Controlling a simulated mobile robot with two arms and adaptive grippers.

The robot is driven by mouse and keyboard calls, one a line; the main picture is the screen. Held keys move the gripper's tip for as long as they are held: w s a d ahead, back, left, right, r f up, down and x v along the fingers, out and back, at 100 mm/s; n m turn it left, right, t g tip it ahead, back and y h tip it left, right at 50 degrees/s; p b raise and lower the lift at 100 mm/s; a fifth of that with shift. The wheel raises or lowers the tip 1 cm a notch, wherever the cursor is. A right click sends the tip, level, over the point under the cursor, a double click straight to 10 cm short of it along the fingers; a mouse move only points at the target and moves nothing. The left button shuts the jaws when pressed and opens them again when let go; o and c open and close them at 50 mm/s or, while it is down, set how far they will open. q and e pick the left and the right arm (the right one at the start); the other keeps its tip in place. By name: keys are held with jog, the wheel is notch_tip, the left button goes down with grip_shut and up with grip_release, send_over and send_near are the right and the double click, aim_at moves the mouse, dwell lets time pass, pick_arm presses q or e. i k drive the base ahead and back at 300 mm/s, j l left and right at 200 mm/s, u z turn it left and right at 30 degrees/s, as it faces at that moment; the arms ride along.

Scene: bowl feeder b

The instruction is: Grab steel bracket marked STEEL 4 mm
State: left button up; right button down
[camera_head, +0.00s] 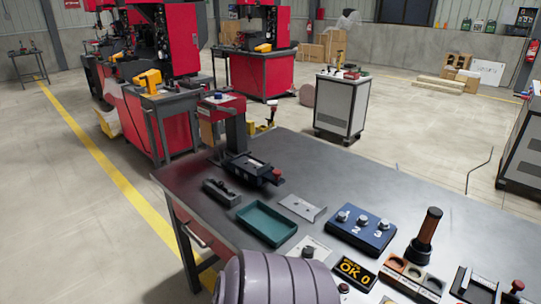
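A light grey metal bracket (302,207) lies on the dark workbench, right of a green tray and behind a blue block. I cannot read any marking on it, so I cannot tell whether it is STEEL 4 mm. A flat pale plate (312,247) lies nearer, in front of the tray, partly covered at its near edge; its markings are also unreadable. Neither of my grippers is in view.
The workbench (372,176) holds a teal tray (266,223), dark fixture (250,170), blue knob block (361,230), "OK 0" display (354,271), handled tool (425,236) and bin tray (411,278). A ribbed grey form covers the bottom middle.

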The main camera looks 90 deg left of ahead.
aim_at(260, 169)
jog(key=u, duration=2.9)
